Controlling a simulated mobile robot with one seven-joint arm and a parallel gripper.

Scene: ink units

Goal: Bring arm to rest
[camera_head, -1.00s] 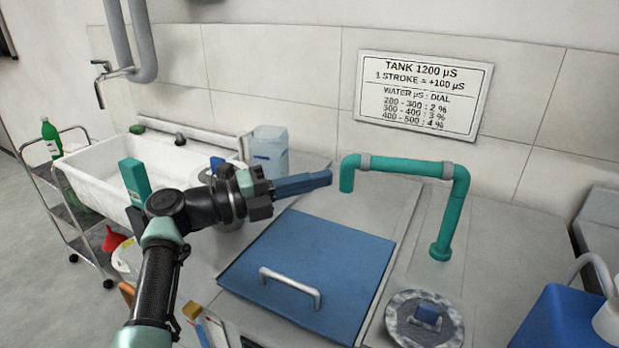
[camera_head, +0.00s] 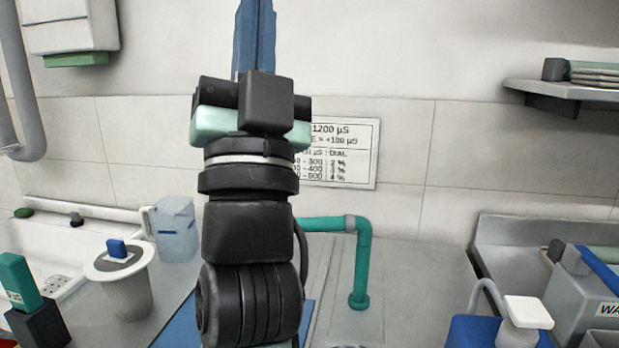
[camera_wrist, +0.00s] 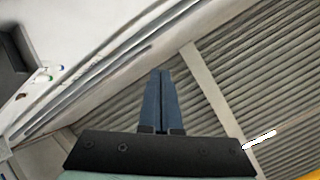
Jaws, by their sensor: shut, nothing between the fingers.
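My gripper (camera_head: 254,35) points straight up in the head view, in front of the tiled wall, with my arm upright below it. Its blue fingers lie together with nothing between them; their tips are cut off by the top edge. In the wrist view the shut fingers (camera_wrist: 160,100) point at the ceiling (camera_wrist: 240,70). My arm hides part of the wall sign (camera_head: 345,155) and most of the blue lid (camera_head: 180,330).
A teal pipe (camera_head: 362,265) stands right of my arm. A grey cup (camera_head: 127,292) and a clear jug (camera_head: 176,232) stand to the left, by the white sink (camera_head: 45,250). A shelf (camera_head: 570,92) juts out at upper right. A blue container (camera_head: 480,332) is at lower right.

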